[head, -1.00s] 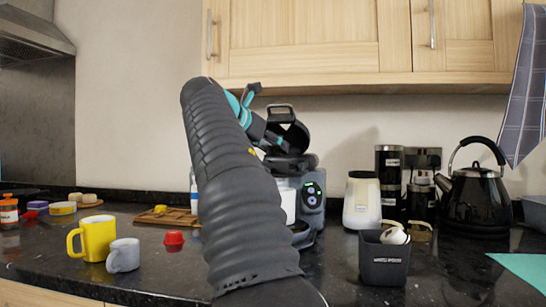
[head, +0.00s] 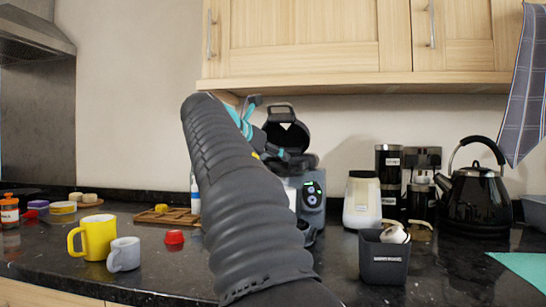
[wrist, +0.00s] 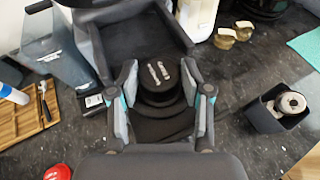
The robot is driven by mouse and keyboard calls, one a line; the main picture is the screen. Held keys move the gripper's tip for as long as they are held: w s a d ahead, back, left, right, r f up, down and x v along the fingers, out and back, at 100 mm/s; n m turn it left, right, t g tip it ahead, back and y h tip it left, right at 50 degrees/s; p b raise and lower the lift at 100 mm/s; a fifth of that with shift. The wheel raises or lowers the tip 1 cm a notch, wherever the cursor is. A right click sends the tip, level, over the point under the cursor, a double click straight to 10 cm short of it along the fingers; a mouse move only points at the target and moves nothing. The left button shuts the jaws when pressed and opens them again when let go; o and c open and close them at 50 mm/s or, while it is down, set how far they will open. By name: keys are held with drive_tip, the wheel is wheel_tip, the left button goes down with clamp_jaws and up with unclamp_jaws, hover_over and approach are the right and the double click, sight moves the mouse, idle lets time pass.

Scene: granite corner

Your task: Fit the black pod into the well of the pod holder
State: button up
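The coffee machine (head: 310,196) stands on the counter with its lid (head: 284,127) raised. The well is hidden, and I cannot tell whether the pod touches the holder. In the head view my arm hides the pod and most of the gripper.
A red pod (head: 174,237), grey mug (head: 123,255) and yellow mug (head: 97,236) stand left. A wooden tray (head: 170,219) is behind them. Right are a cream canister (head: 361,205), dark bin (head: 384,264) and kettle (head: 474,200).

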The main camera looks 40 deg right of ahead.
drive_tip(key=shift+o, duration=0.7)
drive_tip(key=shift+w+f, duration=0.1)
drive_tip(key=shift+f, duration=0.3)
drive_tip(key=shift+w+r, duration=0.1)
drive_tip(key=shift+r, duration=0.4)
drive_tip(key=v, duration=1.2)
